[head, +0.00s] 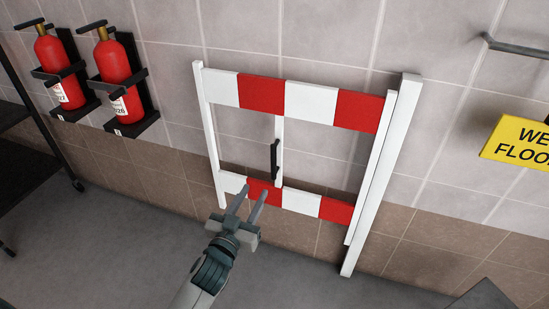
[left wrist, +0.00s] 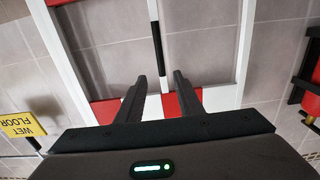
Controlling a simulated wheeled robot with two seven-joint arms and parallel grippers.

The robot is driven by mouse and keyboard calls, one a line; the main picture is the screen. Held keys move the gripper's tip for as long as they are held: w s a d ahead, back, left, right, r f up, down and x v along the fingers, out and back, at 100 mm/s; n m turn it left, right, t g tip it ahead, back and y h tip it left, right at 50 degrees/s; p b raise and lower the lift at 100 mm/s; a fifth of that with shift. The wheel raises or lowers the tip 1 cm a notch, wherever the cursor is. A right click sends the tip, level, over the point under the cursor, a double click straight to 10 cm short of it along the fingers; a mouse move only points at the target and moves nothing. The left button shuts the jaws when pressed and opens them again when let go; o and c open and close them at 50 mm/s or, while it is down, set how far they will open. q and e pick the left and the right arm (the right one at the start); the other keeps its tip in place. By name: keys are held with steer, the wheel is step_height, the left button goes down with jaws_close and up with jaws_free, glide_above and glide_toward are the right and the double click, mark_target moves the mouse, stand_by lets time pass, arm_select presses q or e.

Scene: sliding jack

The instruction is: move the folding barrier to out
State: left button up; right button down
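The folding barrier (head: 312,103) stands upright against the tiled wall. It has red and white boards at top and bottom, white side posts and a white middle post with a black vertical handle (head: 274,158). My left gripper (head: 250,200) is open and empty, in front of the lower board, below and left of the handle in the head view. In the left wrist view, the handle (left wrist: 157,48) lies beyond the gap between the two parted fingertips (left wrist: 158,80), apart from them. My right gripper is not in view.
A thicker white post (head: 384,170) stands at the barrier's right side. Two red fire extinguishers (head: 115,75) hang in wall brackets at left. A yellow wet-floor sign (head: 518,140) and a grey rail (head: 515,48) are at right. A dark shelf (head: 25,165) stands far left. Grey floor is clear in front.

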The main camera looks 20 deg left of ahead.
mark_target(273, 159)
arm_select(q)
steer(key=w, duration=1.7)
steer(key=shift+w+d, duration=0.1)
steer(key=shift+d, duration=0.2)
jaws_close()
